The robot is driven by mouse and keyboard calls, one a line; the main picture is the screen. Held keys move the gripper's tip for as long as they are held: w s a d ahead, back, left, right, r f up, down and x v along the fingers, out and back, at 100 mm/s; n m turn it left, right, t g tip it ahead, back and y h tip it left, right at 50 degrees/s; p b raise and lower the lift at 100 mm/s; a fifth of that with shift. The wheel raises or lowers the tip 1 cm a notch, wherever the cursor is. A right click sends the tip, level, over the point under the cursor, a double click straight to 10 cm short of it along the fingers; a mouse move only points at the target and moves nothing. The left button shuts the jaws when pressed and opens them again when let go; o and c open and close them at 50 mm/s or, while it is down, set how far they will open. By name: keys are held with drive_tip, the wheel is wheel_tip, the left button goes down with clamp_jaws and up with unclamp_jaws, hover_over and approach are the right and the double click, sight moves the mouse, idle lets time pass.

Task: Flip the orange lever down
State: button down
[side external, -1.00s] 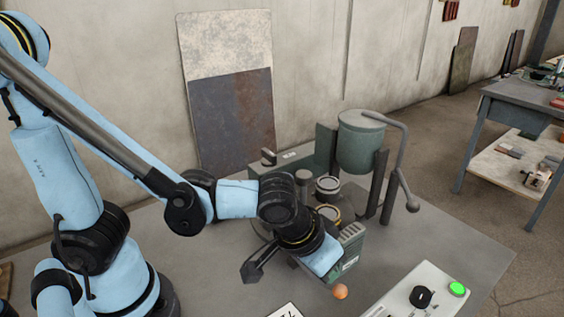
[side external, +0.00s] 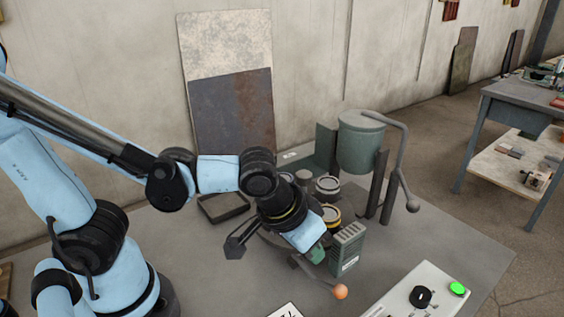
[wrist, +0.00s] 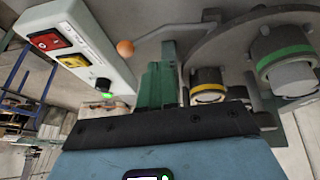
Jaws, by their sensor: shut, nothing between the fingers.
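The orange lever (side external: 340,291) is a grey rod with an orange ball at its tip. In the side view it sticks out toward the lower right, beside the green vented box. Its orange ball also shows in the wrist view (wrist: 125,47), left of the fingers. My gripper (side external: 318,256) is just above and behind the lever's rod, and its fingers are partly hidden by the wrist. In the wrist view the green fingers (wrist: 157,85) are together and empty, with their tips close to the rod. I cannot tell whether they touch it.
A green vented box (side external: 347,248) stands right of my gripper. Behind it are a turntable with round containers (side external: 328,187) and a green pot (side external: 361,143) on posts. A control box (side external: 425,295) with a green button is at the front right. A dark tray (side external: 222,207) lies left.

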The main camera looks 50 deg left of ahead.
drive_tip(key=v, duration=1)
drive_tip(key=shift+s, duration=0.1)
idle(0.4)
drive_tip(key=x, duration=0.9)
idle(0.4)
drive_tip(key=shift+a+f, duration=0.1)
